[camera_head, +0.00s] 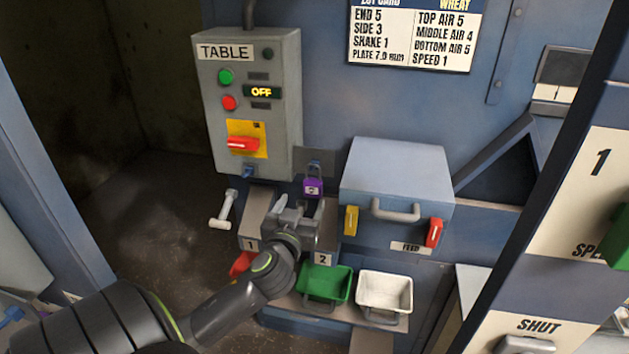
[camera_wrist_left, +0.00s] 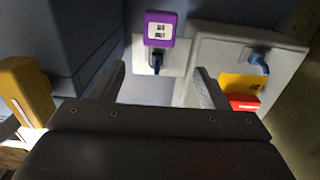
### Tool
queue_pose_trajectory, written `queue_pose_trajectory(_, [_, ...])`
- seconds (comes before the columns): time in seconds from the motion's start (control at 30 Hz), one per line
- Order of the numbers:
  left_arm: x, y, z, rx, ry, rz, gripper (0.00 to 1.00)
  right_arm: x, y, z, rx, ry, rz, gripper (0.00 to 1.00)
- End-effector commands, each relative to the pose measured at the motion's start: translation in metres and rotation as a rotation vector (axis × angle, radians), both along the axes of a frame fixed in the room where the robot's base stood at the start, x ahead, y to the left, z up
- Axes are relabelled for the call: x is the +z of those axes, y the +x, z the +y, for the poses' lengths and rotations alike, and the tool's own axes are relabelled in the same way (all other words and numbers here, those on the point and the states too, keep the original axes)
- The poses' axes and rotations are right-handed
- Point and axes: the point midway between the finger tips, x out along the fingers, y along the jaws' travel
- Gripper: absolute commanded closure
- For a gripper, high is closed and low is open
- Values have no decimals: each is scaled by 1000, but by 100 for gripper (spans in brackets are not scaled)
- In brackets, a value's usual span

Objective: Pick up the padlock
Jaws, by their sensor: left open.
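The purple padlock (camera_head: 313,187) hangs by its dark blue shackle from a small plate beside the grey TABLE control box. In the left wrist view the padlock (camera_wrist_left: 160,27) appears upside down, with a pale label on its face and its shackle below. My left gripper (camera_head: 299,207) is open just below and in front of the padlock. In the left wrist view its two fingers (camera_wrist_left: 162,80) are apart with nothing between them, and the padlock body lies beyond their tips. My right gripper is not in view.
The control box (camera_head: 285,130) has a red switch (camera_head: 243,144) on yellow. A blue feed box (camera_head: 396,180) with a handle and yellow and red latches stands right of the padlock. Green (camera_head: 322,284) and white (camera_head: 384,293) trays sit below. A pale lever (camera_head: 223,209) is to the left.

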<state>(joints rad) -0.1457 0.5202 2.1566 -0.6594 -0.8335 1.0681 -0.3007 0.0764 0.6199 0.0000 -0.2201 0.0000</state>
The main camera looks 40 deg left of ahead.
Motion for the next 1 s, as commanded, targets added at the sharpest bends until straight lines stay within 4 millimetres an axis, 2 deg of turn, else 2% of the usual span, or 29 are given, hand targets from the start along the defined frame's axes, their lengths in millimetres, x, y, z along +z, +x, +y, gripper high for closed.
queue_pose_trajectory(0.2, [2, 31, 17, 1, 0, 0, 31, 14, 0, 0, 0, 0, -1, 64])
queue_pose_trajectory(0.57, [-1, 49, 27, 0, 0, 1, 31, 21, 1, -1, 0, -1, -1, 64])
queue_pose_trajectory(1.0, [-9, 88, 47, 1, 0, 1, 31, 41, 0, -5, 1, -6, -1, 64])
